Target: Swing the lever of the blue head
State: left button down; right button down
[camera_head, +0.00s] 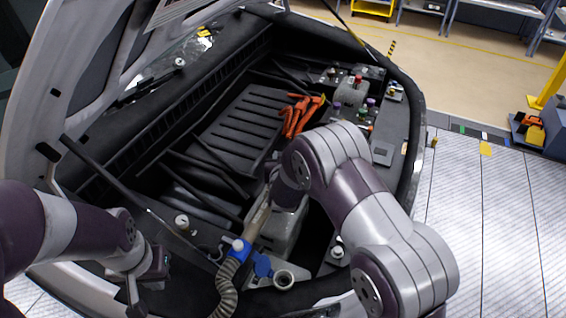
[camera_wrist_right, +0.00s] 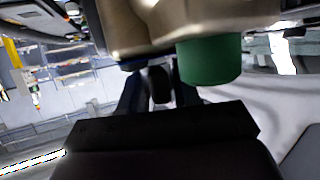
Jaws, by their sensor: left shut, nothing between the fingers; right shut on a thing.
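The blue head (camera_head: 240,248) sits at the front of the engine bay in the head view, on the end of a ribbed hose (camera_head: 225,288). A beige tool body (camera_head: 258,218) runs up from it to my right gripper, which is mostly hidden behind my right arm. In the right wrist view the right fingers (camera_wrist_right: 158,88) reach up to the beige body (camera_wrist_right: 190,22), which has a green cylinder (camera_wrist_right: 210,60). They are shut on it. I cannot make out the lever clearly. My left gripper (camera_head: 150,278) is shut and empty, left of the blue head and apart from it.
An open filler neck (camera_head: 284,279) with a blue cap (camera_head: 263,265) beside it lies right of the blue head. Orange cables (camera_head: 298,115) and coloured caps stand farther back. The raised hood (camera_head: 75,75) bounds the left side.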

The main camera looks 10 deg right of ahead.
jog(key=shift+s+f+m+h, duration=0.1)
jog(key=shift+f+m+h, duration=0.05)
jog(key=shift+m+h, duration=0.2)
dwell(0.3)
jog(key=c, duration=0.9)
grip_release()
jog(key=shift+b+v, duration=1.35)
jog(key=shift+v, duration=4.95)
